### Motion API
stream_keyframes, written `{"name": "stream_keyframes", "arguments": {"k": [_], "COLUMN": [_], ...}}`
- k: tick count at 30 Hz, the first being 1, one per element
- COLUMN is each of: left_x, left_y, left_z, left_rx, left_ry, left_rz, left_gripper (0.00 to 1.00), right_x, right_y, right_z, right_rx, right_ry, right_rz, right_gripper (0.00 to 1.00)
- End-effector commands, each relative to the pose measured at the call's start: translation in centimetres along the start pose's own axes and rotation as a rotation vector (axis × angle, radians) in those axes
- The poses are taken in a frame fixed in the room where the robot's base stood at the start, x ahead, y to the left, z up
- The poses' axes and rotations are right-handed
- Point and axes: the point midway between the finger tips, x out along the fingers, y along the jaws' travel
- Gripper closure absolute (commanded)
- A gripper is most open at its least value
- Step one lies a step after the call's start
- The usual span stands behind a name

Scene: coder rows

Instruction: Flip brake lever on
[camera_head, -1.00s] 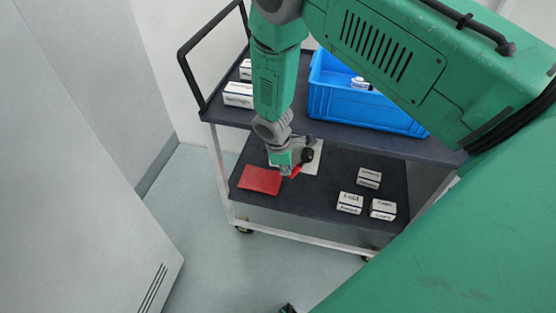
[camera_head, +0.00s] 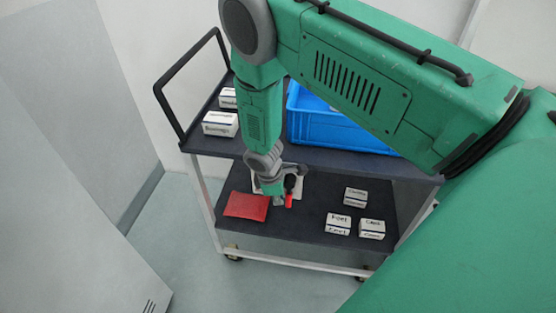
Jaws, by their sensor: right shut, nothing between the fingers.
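My right gripper (camera_head: 278,201) reaches down in front of the cart's lower shelf, shut and empty. Right beside its tip is a small red part (camera_head: 288,201), with a dark rounded piece (camera_head: 290,183) just above it. These look like the brake lever, on or in front of a white plate (camera_head: 298,185). My gripper and wrist hide much of the plate and lever, so I cannot tell the lever's position or whether the fingers touch it. My left gripper is out of view.
The cart has a dark upper shelf (camera_head: 262,148) with a blue crate (camera_head: 322,130) and white boxes (camera_head: 220,123). On the lower shelf (camera_head: 300,225) lie a red flat item (camera_head: 246,206) and several small white boxes (camera_head: 372,229). A grey panel (camera_head: 70,220) stands at left.

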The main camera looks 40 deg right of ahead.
Motion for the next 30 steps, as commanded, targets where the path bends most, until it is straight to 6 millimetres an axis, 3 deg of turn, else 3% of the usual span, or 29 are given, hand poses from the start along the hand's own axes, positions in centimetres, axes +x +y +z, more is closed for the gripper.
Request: {"name": "stream_keyframes", "arguments": {"k": [8, 21, 30], "left_x": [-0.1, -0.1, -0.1], "left_y": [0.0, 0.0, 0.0], "left_z": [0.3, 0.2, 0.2], "left_rx": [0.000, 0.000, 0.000], "left_ry": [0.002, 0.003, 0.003], "left_rz": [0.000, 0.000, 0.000], "left_gripper": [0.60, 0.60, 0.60], "right_x": [-0.8, -9.2, -11.7], "right_y": [0.1, 0.2, 0.2], "right_z": [-0.1, 0.1, 0.1], "right_rx": [-0.001, -0.002, -0.001], "right_ry": [0.001, 0.004, 0.002], "right_rz": [0.002, 0.001, -0.002], "right_gripper": [1.00, 1.00, 1.00]}}
